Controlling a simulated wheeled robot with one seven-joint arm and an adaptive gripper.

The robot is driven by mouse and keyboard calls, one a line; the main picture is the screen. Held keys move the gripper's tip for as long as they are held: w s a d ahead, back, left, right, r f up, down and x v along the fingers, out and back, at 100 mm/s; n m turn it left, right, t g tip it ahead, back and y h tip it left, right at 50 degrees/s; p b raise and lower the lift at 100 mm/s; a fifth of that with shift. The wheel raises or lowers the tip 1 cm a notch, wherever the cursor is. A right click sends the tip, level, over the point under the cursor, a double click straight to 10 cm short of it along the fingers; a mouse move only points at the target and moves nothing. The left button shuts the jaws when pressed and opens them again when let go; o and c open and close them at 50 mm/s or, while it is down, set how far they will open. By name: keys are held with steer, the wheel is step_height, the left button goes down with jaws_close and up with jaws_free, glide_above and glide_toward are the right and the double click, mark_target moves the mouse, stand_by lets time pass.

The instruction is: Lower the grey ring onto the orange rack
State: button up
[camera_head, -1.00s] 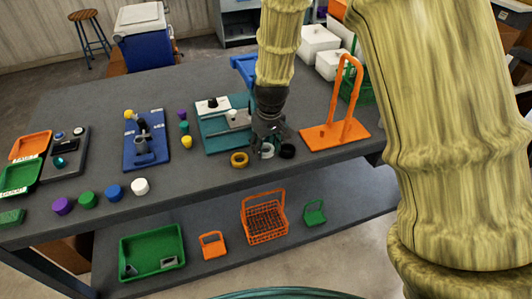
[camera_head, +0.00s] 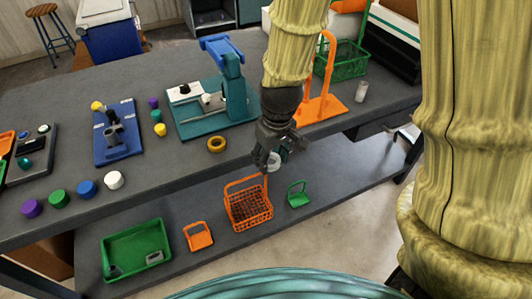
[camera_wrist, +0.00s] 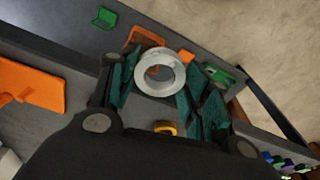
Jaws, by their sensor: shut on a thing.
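My gripper (camera_head: 268,160) is shut on the grey ring (camera_head: 275,162), which it holds in front of the table's front edge. In the wrist view the pale grey ring (camera_wrist: 160,90) sits between the teal finger pads (camera_wrist: 160,80), its hole facing the camera. The orange rack (camera_head: 248,207), a basket with a grid and a tall handle, stands on the lower shelf, below and slightly left of my gripper. The ring is above the rack and apart from it. In the wrist view the rack (camera_wrist: 146,34) is partly hidden behind the ring.
A small orange carrier (camera_head: 198,236) and a small green one (camera_head: 298,195) flank the rack. A green tray (camera_head: 135,245) lies further left. The tabletop edge overhangs behind. On the table are a yellow ring (camera_head: 216,145), an orange stand (camera_head: 322,105) and a teal-based fixture (camera_head: 205,118).

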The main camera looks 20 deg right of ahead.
steer(key=w+d+r+m+p, duration=0.3)
steer(key=w+d+p, duration=0.35)
steer(key=w, duration=0.35)
step_height(320, 180, up, 2)
steer(key=m+p, duration=0.3)
steer(key=p, duration=0.4)
glide_above(300, 108)
steer(key=shift+s+a+r+h, duration=0.1)
steer(key=shift+r+h, duration=0.1)
steer(key=shift+h, duration=0.2)
steer(key=shift+f, duration=0.2)
steer(key=shift+f+b, duration=1.95)
steer(key=shift+f, duration=0.35)
steer(key=shift+p, duration=0.35)
steer(key=shift+f, duration=0.15)
steer(key=shift+f+b, duration=0.7)
steer(key=shift+f, duration=1.25)
